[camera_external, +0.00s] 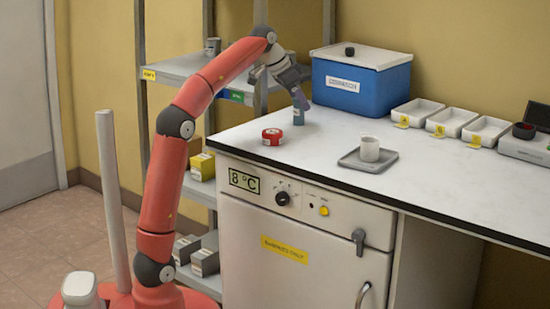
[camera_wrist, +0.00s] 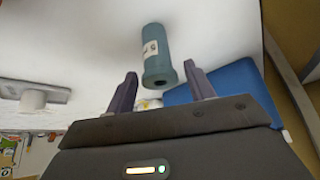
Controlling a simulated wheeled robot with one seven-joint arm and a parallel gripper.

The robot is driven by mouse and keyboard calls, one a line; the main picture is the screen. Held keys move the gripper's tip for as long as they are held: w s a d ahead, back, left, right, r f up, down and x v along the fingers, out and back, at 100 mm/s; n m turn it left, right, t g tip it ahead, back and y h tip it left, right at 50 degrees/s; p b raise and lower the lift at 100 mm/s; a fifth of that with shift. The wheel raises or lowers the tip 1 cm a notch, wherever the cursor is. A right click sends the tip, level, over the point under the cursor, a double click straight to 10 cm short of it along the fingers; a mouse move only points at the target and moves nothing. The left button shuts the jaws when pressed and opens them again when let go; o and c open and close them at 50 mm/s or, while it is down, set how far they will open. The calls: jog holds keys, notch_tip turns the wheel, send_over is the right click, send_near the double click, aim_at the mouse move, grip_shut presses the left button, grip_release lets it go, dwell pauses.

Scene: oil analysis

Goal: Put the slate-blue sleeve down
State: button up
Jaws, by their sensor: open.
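The slate-blue sleeve (camera_external: 298,117) stands upright on the white counter, in front of the left side of the blue box. In the wrist view it is a blue-grey cylinder (camera_wrist: 156,50) with a pale label and a dark hole in its near end. My gripper (camera_external: 301,99) is at the top of the sleeve, coming down at a slant from the upper left. In the wrist view the two dark fingers (camera_wrist: 160,69) are spread apart, one on each side of the sleeve's near end, with visible gaps. The gripper is open.
A red tin (camera_external: 272,137) stands left of the sleeve near the counter's edge. A grey tray (camera_external: 352,160) with a white cup (camera_external: 369,148) is to the right. The blue box (camera_external: 355,92) stands behind, with several white bins (camera_external: 453,121) beside it. The counter (camera_external: 325,135) between is clear.

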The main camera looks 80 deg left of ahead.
jog(key=p+v, duration=0.2)
jog(key=v, duration=0.8)
jog(key=shift+p, duration=0.4)
jog(key=shift+f, duration=0.1)
